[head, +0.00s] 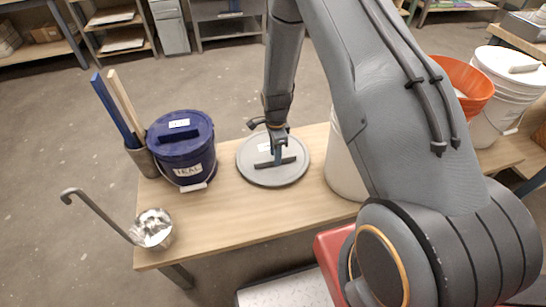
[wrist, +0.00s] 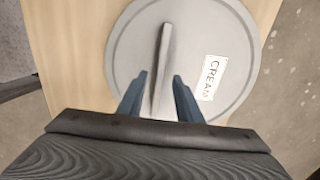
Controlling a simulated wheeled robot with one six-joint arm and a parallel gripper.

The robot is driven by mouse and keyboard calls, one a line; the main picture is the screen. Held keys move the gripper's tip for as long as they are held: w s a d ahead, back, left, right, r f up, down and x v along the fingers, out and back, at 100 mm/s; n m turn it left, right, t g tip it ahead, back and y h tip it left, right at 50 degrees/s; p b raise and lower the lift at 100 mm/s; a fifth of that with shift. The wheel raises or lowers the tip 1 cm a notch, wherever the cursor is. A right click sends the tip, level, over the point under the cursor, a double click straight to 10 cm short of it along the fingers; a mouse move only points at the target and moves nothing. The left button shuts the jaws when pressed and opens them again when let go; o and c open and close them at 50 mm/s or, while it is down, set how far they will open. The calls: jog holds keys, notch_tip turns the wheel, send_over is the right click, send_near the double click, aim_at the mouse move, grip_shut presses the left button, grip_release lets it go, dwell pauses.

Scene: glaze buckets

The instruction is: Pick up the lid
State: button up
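A round grey lid (head: 259,178) with a dark bar handle (head: 289,160) lies flat on the wooden table. In the wrist view the lid (wrist: 130,50) carries a white label reading CREAM, to the right of its handle (wrist: 162,60). My gripper (head: 277,155) points down over the middle of the lid. In the wrist view my gripper (wrist: 161,77) is open, with one blue finger on each side of the handle and gaps between. I cannot tell how far the fingertips are above the lid.
A dark blue bucket (head: 185,152) labelled TEAL stands left of the lid, beside a holder with sticks (head: 118,110). A metal ladle (head: 152,229) is at the front left corner. A pale bucket (head: 343,170) stands close right, partly behind my arm. An orange bucket (head: 466,82) is farther right.

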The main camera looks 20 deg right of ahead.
jog(key=shift+f, duration=0.7)
jog(key=shift+f, duration=0.25)
grip_shut()
dwell(1.5)
